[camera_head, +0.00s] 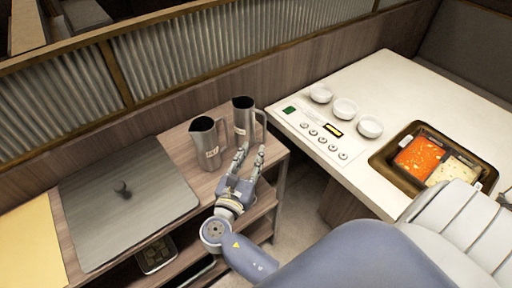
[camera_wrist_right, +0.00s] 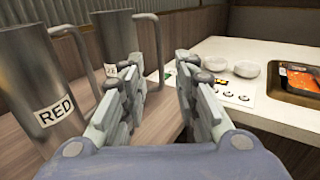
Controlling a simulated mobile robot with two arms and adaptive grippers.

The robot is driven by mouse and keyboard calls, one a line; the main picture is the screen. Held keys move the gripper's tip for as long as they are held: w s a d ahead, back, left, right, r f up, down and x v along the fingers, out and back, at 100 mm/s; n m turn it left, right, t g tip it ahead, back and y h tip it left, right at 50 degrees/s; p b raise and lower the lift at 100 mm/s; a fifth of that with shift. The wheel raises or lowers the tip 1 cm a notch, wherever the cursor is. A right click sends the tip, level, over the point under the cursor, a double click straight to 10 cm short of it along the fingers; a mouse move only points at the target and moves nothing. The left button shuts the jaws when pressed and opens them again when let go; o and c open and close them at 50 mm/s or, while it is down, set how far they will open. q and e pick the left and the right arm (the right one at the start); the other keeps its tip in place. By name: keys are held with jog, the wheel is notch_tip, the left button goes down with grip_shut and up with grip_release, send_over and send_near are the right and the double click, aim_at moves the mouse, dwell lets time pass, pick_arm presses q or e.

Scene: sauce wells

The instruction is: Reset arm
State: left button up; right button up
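My right gripper (camera_head: 250,160) is open over the right end of the wooden side shelf, pointing toward the pitchers. It also shows in the right wrist view (camera_wrist_right: 160,85), with nothing between its fingers. A steel pitcher (camera_head: 207,146) with a label stands left of the gripper; in the right wrist view the label on this pitcher (camera_wrist_right: 45,80) reads RED. A second labelled steel pitcher (camera_head: 242,118) stands just behind the fingers; its handle and label are partly covered by the gripper in the right wrist view (camera_wrist_right: 112,45). My left gripper does not show in either view.
A grey lid with a knob (camera_head: 90,215) covers the shelf's left part. To the right, a white table (camera_head: 420,85) bears several white bowls (camera_head: 345,108), a button panel (camera_head: 318,134) and a sunken pot with red soup (camera_head: 418,157) and pale soup (camera_head: 455,172). A gap separates shelf and table.

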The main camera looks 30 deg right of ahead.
jog(key=shift+s+a, duration=0.2)
dwell(0.4)
